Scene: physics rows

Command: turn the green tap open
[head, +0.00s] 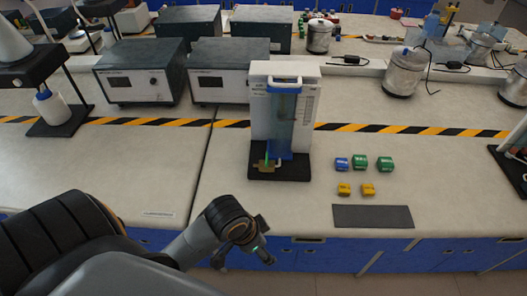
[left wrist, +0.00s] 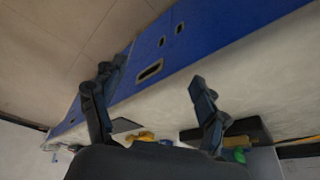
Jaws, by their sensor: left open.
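The green tap (head: 267,156) is a small upright green piece on a brass-coloured fitting, low on the front of a white apparatus (head: 285,72) with a blue panel and a black base. In the left wrist view the green tap (left wrist: 239,156) shows partly at the lower right, beside the right finger. My left gripper (head: 264,243) is in front of the bench edge, below the apparatus in the picture and apart from it. In the left wrist view the left gripper (left wrist: 150,78) has its fingers spread with nothing between them. My right gripper is not in view.
Blue, green and yellow blocks (head: 358,162) and a dark grey mat (head: 373,216) lie right of the apparatus. Two grey instrument boxes (head: 140,72) stand behind left. A black stand (head: 62,118) with a white bottle is far left. The bench top left of the apparatus is clear.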

